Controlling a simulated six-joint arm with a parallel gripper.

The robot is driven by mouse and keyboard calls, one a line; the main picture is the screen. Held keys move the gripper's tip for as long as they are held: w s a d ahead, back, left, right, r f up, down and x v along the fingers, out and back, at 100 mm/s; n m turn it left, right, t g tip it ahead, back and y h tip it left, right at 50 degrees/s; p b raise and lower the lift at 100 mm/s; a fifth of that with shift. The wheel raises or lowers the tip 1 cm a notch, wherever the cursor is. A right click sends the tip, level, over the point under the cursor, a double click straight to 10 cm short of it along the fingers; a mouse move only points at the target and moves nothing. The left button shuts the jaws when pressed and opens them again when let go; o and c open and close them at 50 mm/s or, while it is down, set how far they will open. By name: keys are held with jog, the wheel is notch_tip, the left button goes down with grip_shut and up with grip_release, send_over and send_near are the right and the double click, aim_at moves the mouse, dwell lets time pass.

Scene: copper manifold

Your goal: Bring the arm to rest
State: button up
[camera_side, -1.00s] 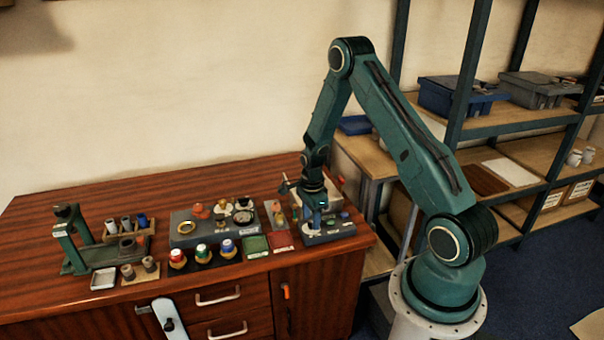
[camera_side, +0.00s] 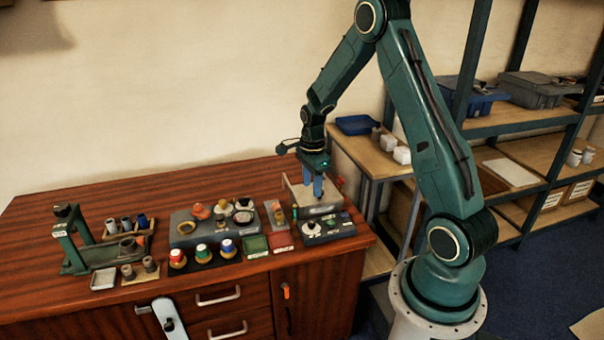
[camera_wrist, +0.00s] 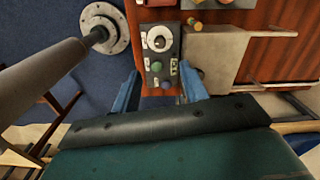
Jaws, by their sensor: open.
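My gripper (camera_side: 312,185) is open and empty, with blue fingers pointing down. In the side view it hangs above the right end of the wooden bench (camera_side: 60,195), in front of a pale block-shaped stand. In the wrist view the two blue fingers of my gripper (camera_wrist: 160,95) are spread apart with nothing between them. A grey control box (camera_side: 327,229) with a white dial and coloured buttons lies below the gripper. The control box (camera_wrist: 157,45) also shows beyond the fingertips in the wrist view. The gripper is clear of it.
A grey fixture (camera_side: 214,228) with copper-coloured and pale parts stands mid-bench. A green press (camera_side: 70,240) stands at the left. The pale stand (camera_side: 318,200) is close behind the gripper. Shelves (camera_side: 510,120) stand at the right.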

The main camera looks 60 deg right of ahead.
jog(key=shift+r, duration=0.5)
jog(key=s+a+r+n+t, duration=0.1)
jog(key=s+a+r+n, duration=0.1)
jog(key=a+r+n, duration=0.6)
jog(key=s+a+r+n+t, duration=0.1)
jog(key=s+a+r+n, duration=0.3)
jog(key=r, duration=0.5)
jog(key=s+a+r+n+t, duration=0.1)
jog(key=s+a+r+n, duration=0.2)
jog(key=s+a+n, duration=0.2)
jog(key=s+a+r+n+t, duration=0.2)
jog(key=s+a+r+n, duration=0.1)
jog(key=s+a+n, duration=0.3)
jog(key=shift+s+n+t, duration=0.3)
jog(key=shift+s+n, duration=0.7)
jog(key=shift+s, duration=0.1)
